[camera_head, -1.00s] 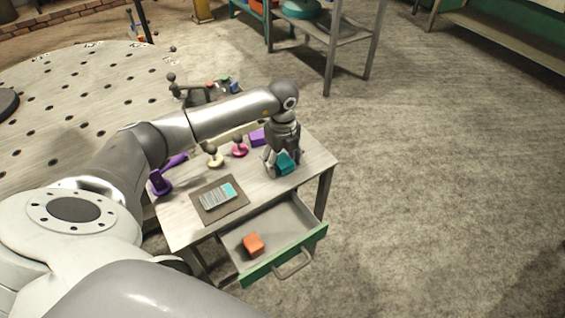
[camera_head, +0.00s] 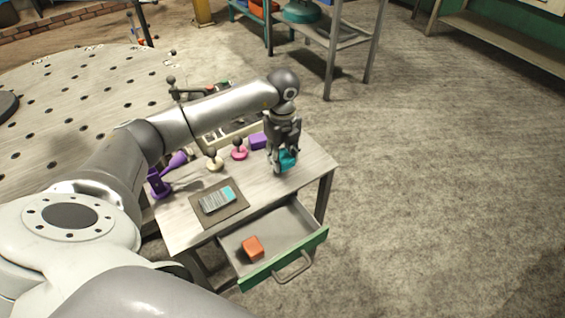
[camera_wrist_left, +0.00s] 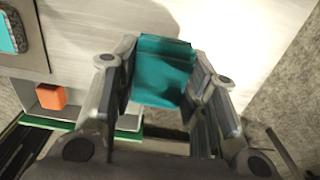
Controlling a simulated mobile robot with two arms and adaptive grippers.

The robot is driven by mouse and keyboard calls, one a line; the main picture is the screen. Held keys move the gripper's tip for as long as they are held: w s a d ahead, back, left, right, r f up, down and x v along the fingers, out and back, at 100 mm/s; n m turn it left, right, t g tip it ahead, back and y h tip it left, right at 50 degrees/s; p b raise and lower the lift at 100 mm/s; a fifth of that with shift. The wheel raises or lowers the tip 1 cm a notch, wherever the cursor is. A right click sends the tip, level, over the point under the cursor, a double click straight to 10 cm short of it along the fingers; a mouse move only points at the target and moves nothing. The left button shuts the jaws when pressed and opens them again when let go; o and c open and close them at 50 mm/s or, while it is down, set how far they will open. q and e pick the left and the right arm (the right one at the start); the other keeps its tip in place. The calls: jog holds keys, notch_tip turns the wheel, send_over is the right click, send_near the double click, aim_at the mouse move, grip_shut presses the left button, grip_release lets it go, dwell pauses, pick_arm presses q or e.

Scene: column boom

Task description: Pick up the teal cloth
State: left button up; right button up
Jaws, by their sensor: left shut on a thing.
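The teal cloth (camera_head: 288,160) is between the fingers of my left gripper (camera_head: 283,166), over the right part of the small table. In the left wrist view the cloth (camera_wrist_left: 164,70) is a folded teal piece with a finger of my left gripper (camera_wrist_left: 163,100) on each side. The gripper is shut on it and points down. The fingers hide part of the cloth in the head view. Whether the cloth is clear of the tabletop is hard to tell. My right gripper is not in view.
The small table (camera_head: 185,222) holds a dark mat (camera_head: 240,209) with a grey and teal device (camera_head: 217,200), a purple stand (camera_head: 160,183), a cream knob (camera_head: 215,162), a pink knob (camera_head: 239,152) and a purple block (camera_head: 257,142). Its green-fronted drawer (camera_head: 262,272) is open with an orange block (camera_head: 253,247) inside.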

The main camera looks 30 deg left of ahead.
pick_arm(q)
jog(key=s+d+r+b, duration=0.1)
jog(key=s+d+r, duration=0.5)
jog(key=s+r, duration=0.4)
jog(key=shift+s, duration=1.25)
jog(key=shift+d, duration=0.1)
jog(key=o, duration=0.4)
jog(key=c, duration=0.3)
jog(key=shift+w, duration=0.1)
